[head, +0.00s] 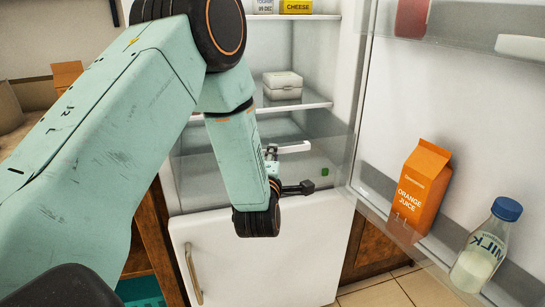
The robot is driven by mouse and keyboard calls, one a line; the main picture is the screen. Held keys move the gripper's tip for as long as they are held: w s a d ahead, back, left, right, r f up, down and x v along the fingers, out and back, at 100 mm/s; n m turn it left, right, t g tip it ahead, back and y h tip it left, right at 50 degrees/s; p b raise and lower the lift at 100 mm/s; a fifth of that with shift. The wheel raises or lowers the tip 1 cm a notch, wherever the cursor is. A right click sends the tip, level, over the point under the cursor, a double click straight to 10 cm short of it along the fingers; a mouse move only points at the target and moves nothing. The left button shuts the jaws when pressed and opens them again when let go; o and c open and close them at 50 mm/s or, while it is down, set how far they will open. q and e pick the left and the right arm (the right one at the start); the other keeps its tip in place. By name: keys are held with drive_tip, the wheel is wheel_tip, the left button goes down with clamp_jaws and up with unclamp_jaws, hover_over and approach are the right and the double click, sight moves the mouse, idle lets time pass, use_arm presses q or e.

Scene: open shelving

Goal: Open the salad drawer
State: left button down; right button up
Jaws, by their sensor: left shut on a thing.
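The salad drawer (335,150) is a clear bin low in the open fridge, just above the white lower door. A small green thing (325,171) shows through it. Its white bar handle (295,147) is on the front. My left gripper (272,152) is at the left end of this handle, shut on it, and the wrist hides part of the drawer front. I cannot tell how far out the drawer is. My right gripper is not in view.
The open fridge door (455,95) stands at the right, its rack holding an orange juice carton (422,188) and a milk bottle (486,247). A white box (283,84) sits on the shelf above the drawer. A yellow cheese pack (297,7) is higher up.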

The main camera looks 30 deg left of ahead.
use_arm(q)
drive_tip(key=shift+w+r, duration=0.1)
drive_tip(key=c, duration=1.3)
unclamp_jaws()
drive_tip(key=shift+a, duration=0.1)
drive_tip(key=shift+v, duration=6)
